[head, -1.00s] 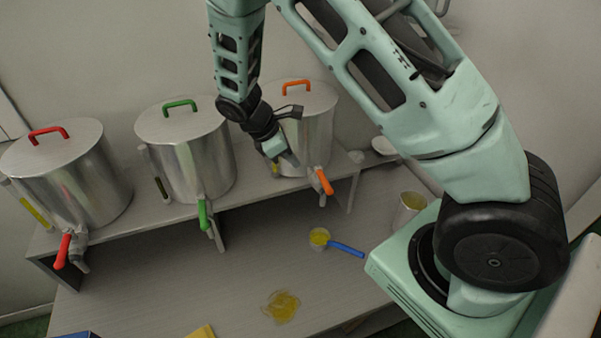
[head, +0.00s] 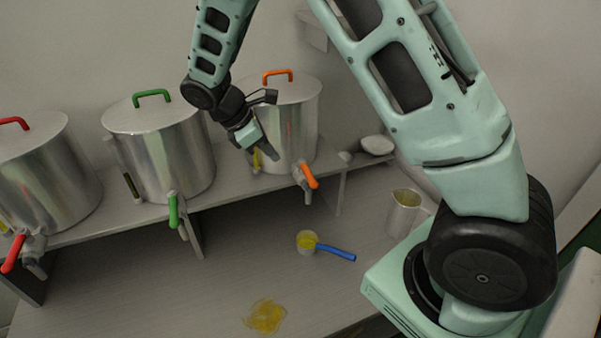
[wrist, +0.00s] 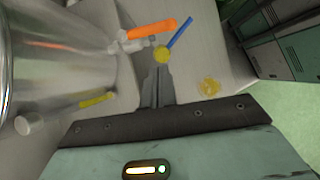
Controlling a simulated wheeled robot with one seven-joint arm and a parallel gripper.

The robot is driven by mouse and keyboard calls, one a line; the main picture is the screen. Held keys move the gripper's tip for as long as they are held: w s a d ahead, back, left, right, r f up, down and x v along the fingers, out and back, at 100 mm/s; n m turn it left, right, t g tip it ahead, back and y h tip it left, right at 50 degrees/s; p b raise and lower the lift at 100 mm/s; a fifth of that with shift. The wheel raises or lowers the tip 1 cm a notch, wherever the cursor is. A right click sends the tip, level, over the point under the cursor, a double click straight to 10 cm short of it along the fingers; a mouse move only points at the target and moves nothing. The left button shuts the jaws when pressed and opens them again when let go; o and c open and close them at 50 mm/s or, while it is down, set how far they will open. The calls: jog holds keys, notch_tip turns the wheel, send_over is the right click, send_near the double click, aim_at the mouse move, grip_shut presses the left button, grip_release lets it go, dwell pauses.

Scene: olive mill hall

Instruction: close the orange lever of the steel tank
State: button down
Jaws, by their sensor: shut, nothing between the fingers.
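The steel tank (head: 298,115) with an orange lid handle stands at the right end of the raised shelf. Its orange lever (head: 309,175) sits on the tap low at its front and slants down to the right in the head view. In the wrist view the lever (wrist: 152,29) lies beyond the fingertips, with the pale tap body at its left end. My gripper (head: 275,155) is shut and empty, in front of the tank, up and left of the lever. In the wrist view its fingers (wrist: 158,78) are together and appear apart from the lever.
Tanks with a green lever (head: 173,210) and a red lever (head: 13,253) stand to the left. On the lower table are a yellow-filled cup with a blue handle (head: 335,252), a yellow spill (head: 265,316) and a metal jug (head: 403,212). A white bowl (head: 376,145) is right of the tank.

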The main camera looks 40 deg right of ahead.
jog(key=d+r+p+x, duration=0.1)
jog(key=p+x, duration=0.1)
jog(key=x, duration=0.8)
jog(key=shift+s+d+f+p, duration=0.25)
jog(key=shift+s+d+p, duration=0.05)
jog(key=shift+d+p, duration=0.1)
jog(key=shift+s+d+f, duration=0.25)
jog(key=shift+s+d, duration=0.2)
jog(key=shift+d, duration=0.15)
jog(key=shift+r, duration=0.1)
jog(key=shift+a+r, duration=0.15)
jog(key=shift+a, duration=0.05)
send_near(309, 178)
jog(key=w+a+r, duration=0.1)
jog(key=a+r, duration=0.3)
jog(key=a, duration=0.1)
jog(key=shift+w+b, duration=0.25)
jog(key=shift+b, duration=0.05)
